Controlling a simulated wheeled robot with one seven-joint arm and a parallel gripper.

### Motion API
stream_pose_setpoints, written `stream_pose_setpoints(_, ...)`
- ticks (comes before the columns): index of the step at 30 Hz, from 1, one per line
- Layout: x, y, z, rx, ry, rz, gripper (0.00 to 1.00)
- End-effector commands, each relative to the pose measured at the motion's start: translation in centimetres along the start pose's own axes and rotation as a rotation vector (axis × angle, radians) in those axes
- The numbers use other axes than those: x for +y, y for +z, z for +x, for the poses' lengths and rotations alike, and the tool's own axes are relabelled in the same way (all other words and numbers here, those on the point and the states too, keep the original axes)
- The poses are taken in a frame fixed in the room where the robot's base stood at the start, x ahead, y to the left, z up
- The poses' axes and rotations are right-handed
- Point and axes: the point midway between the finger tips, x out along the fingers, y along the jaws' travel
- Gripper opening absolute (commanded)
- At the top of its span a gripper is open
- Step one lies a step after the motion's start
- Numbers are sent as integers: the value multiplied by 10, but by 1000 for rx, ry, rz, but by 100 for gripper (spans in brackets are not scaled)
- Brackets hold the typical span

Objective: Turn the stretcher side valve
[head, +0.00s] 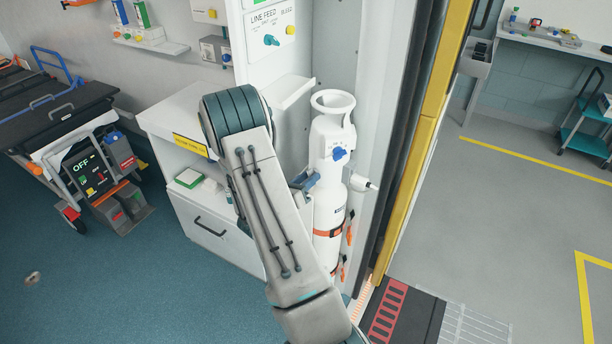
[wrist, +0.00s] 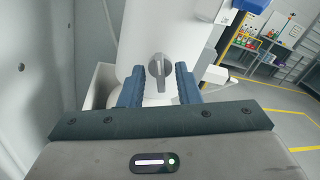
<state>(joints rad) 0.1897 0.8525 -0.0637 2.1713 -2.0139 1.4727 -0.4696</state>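A white cylinder (head: 330,195) with a ring-shaped top guard stands upright against the wall. A blue knob (head: 340,154) faces out near its top. In the wrist view a grey valve knob (wrist: 158,76) with a vertical grip sits on the cylinder's white body (wrist: 165,30), on the side facing my gripper. My gripper (wrist: 159,70) is open, one blue finger on each side of the grey knob, with gaps showing between knob and fingers. In the head view my gripper (head: 306,181) is beside the cylinder's left side, partly hidden by my arm; the grey knob is hidden there.
A line feed panel (head: 270,35) with a teal knob is above the cylinder. A white cabinet (head: 215,225) is left of my arm, and a stretcher (head: 60,110) with an OFF panel is farther left. A yellow door edge (head: 430,110) and ramp are right.

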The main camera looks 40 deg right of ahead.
Motion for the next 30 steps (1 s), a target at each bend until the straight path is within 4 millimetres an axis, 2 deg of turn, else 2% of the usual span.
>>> stream_pose_setpoints(9, 0, 0, 3, 0, -1, -1, 30)
stream_pose_setpoints(12, 0, 0, 3, 0, -1, -1, 2)
stream_pose_setpoints(23, 0, 1, 2, -2, 0, -37, 2)
stream_pose_setpoints(30, -1, 2, 2, -2, 0, -172, 2)
